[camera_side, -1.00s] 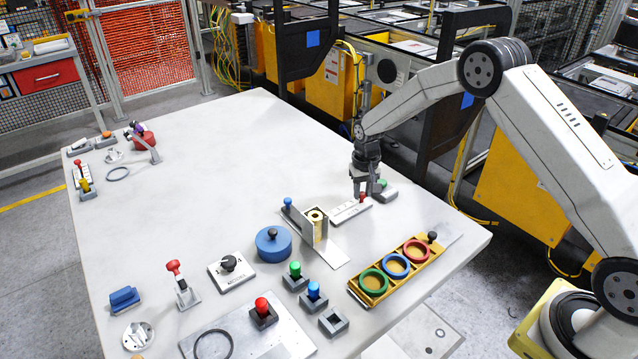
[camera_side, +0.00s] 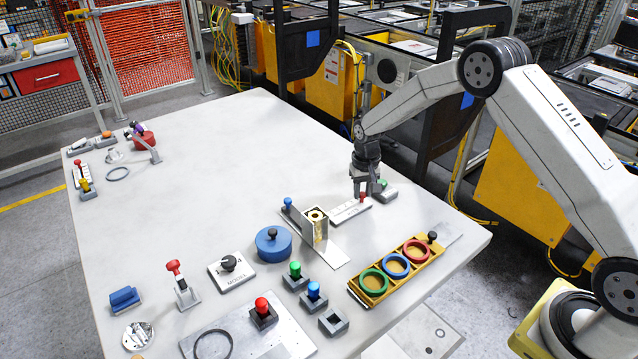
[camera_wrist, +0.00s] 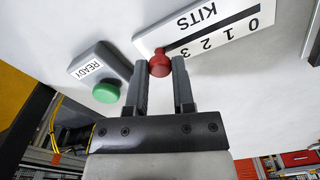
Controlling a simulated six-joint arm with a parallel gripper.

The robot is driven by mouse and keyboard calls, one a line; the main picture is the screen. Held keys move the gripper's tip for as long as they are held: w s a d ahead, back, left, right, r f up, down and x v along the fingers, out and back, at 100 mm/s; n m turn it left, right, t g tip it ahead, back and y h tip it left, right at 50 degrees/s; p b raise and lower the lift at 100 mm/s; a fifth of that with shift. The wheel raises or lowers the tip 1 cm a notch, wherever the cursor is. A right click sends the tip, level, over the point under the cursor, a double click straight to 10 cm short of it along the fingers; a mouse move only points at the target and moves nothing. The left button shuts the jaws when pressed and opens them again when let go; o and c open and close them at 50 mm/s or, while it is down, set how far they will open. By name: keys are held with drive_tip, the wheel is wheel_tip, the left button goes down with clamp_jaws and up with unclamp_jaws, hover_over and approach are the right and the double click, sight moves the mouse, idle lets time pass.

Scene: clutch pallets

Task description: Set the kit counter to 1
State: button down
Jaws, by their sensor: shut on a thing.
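The kit counter (camera_side: 347,212) is a white plate marked KITS, with a dark slot beside the numbers 0, 1, 2 and 3; its plate also shows in the wrist view (camera_wrist: 166,33). Its red knob (camera_wrist: 159,65) stands at the slot end near the 3, far from the 0; it shows small in the side view (camera_side: 362,197). My gripper (camera_wrist: 162,68) has one finger on each side of the red knob and is shut on it. In the side view, my gripper (camera_side: 363,190) points down over the counter's far right end.
A green READY button (camera_wrist: 106,92) on a grey base sits close beside my gripper. A metal stand (camera_side: 316,228) with a blue-knobbed lever is nearby on the left. A yellow tray (camera_side: 371,295) with coloured rings lies in front. The table's left middle is clear.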

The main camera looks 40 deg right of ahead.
sight(342, 212)
drive_tip(key=a, duration=0.6)
drive_tip(key=shift+a, duration=0.3)
drive_tip(key=shift+c, duration=2.2)
unclamp_jaws()
drive_tip(key=shift+r, duration=0.1)
wheel_tip(342, 212, up, 8)
